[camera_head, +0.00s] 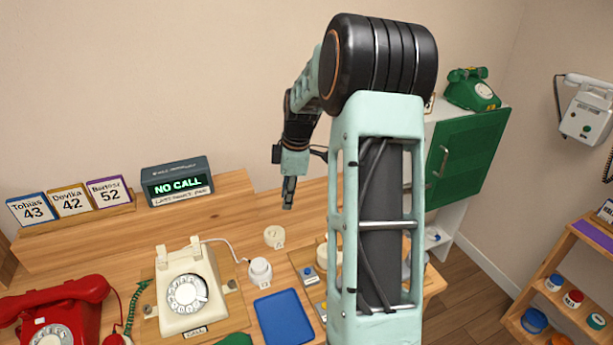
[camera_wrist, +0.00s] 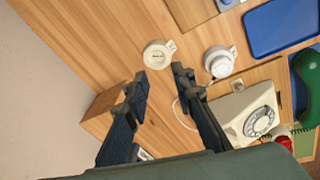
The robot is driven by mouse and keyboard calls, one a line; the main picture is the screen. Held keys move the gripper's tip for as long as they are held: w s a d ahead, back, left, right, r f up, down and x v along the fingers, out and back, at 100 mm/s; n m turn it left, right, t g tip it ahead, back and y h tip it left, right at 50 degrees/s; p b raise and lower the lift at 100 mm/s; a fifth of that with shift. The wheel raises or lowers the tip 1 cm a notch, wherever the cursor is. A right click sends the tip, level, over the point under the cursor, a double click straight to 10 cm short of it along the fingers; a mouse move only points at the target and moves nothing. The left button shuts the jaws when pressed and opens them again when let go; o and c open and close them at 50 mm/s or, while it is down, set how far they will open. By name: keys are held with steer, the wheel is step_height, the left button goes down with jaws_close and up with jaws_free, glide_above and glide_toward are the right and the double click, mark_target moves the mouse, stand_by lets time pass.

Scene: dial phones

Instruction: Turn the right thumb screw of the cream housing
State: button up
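The cream housing (camera_head: 184,267) is a dial phone body on a wooden board. It also shows in the wrist view (camera_wrist: 238,104). Its right thumb screw (camera_head: 231,286) is a small grey knob on the board, beside the housing. Another grey knob (camera_head: 147,310) sits on the left side.
A cream disc (camera_head: 274,236) and a white round part (camera_head: 260,270) with a cord lie right of the housing. A blue tray (camera_head: 284,318) is in front of them. A red phone (camera_head: 62,315) stands at left. The NO CALL display (camera_head: 178,181) stands at the back.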

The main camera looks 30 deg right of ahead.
steer(key=d+r+m+t+h, duration=0.1)
steer(key=d+r+m, duration=0.1)
steer(key=d+r, duration=0.2)
steer(key=shift+w+d+m, duration=0.15)
steer(key=shift+d+m, duration=0.25)
steer(key=shift+d, duration=0.55)
steer(key=shift+o, duration=0.2)
